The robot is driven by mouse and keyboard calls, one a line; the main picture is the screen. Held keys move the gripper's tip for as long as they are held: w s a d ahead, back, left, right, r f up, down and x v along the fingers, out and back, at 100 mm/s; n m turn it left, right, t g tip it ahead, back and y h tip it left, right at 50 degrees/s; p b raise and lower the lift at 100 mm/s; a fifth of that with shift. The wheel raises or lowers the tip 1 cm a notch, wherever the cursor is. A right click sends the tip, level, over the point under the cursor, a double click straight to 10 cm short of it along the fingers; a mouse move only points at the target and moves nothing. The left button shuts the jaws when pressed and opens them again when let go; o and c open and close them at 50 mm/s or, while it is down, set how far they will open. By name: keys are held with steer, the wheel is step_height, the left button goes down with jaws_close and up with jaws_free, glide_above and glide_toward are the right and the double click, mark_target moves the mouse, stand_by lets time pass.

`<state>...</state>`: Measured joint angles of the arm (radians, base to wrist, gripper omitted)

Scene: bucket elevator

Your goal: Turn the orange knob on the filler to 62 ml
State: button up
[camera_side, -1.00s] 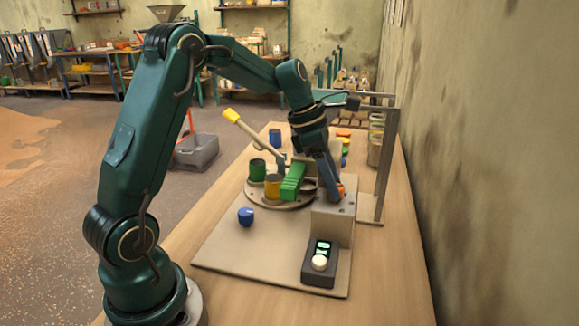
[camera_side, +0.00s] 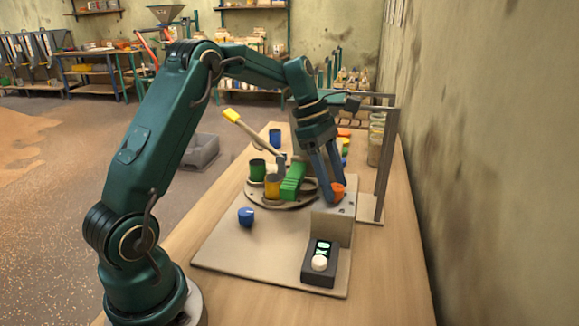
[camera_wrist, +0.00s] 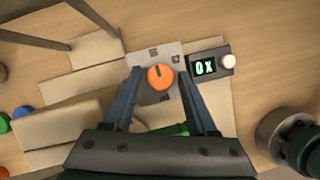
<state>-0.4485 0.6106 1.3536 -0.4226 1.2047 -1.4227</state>
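The orange knob (camera_side: 338,191) sits on top of the filler block (camera_side: 333,226). In the wrist view the knob (camera_wrist: 160,78) has a dark pointer mark toward its upper edge, on a grey plate (camera_wrist: 145,60) with small dark marks too blurred to read. My gripper (camera_side: 331,196) is open, its blue fingers on either side of the knob. In the wrist view a gap shows between the knob and each fingertip of my gripper (camera_wrist: 159,72). A dark display box (camera_side: 319,263) with a white button shows green characters like "0X"; it also appears in the wrist view (camera_wrist: 208,67).
A turntable (camera_side: 262,203) with green and yellow cups (camera_side: 273,186) and a green block (camera_side: 292,181) stands left of the filler. A yellow-tipped lever (camera_side: 240,124) rises over it. A metal post (camera_side: 384,165) stands close on the right.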

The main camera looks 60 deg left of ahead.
stand_by(0.4)
steer(key=n, duration=0.2)
steer(key=n+t+y, duration=0.1)
steer(key=n, duration=0.1)
steer(key=shift+s+d+n+t, duration=0.15)
steer(key=shift+n+t, duration=0.15)
steer(key=shift+n, duration=0.1)
steer(key=s+d+r+m, duration=0.5)
steer(key=s+d+r, duration=0.1)
steer(key=r, duration=0.5)
steer(key=s+d+f+m+t+y, duration=0.1)
steer(key=s+f+m, duration=0.2)
steer(key=s+m, duration=0.4)
steer(key=s+d+f+m+t+y, duration=0.1)
steer(key=s+f+m, duration=0.2)
steer(key=s+m, duration=0.4)
steer(key=shift+f+m+y, duration=0.2)
steer(key=shift+m+y, duration=0.2)
steer(key=shift+m, duration=2.6)
steer(key=shift+s+d, duration=0.1)
